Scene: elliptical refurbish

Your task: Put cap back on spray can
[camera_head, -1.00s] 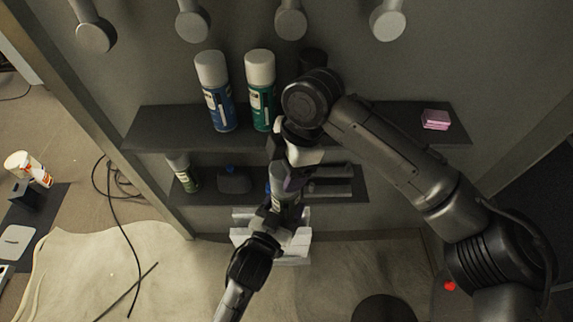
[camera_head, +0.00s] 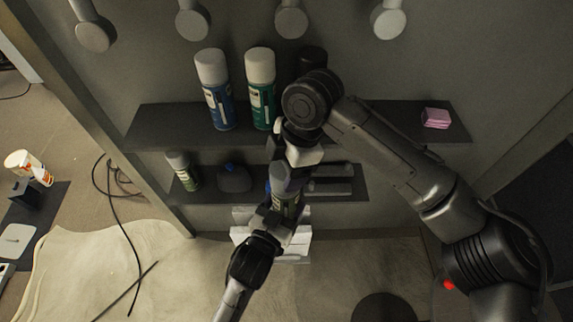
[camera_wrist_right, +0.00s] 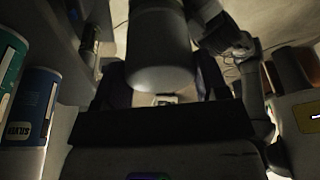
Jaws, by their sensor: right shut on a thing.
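The spray can (camera_head: 286,199) stands roughly upright in front of the lower shelf. My left gripper (camera_head: 277,216) comes from below and appears shut around the can's body. My right gripper (camera_head: 290,168) is directly above the can, pointing down, and hides its top. In the right wrist view, a smooth grey cylinder, apparently the cap (camera_wrist_right: 160,66), is between the dark fingers of my right gripper (camera_wrist_right: 162,88), which is shut on it. Whether the cap touches the can is hidden.
A blue can (camera_head: 221,108) and a green can (camera_head: 262,104), both white-capped, stand on the upper shelf (camera_head: 160,127). A small can (camera_head: 184,172) and a dark bottle (camera_head: 234,179) stand on the lower shelf (camera_head: 345,189). Pink sponges (camera_head: 435,118) lie at the upper shelf's right.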

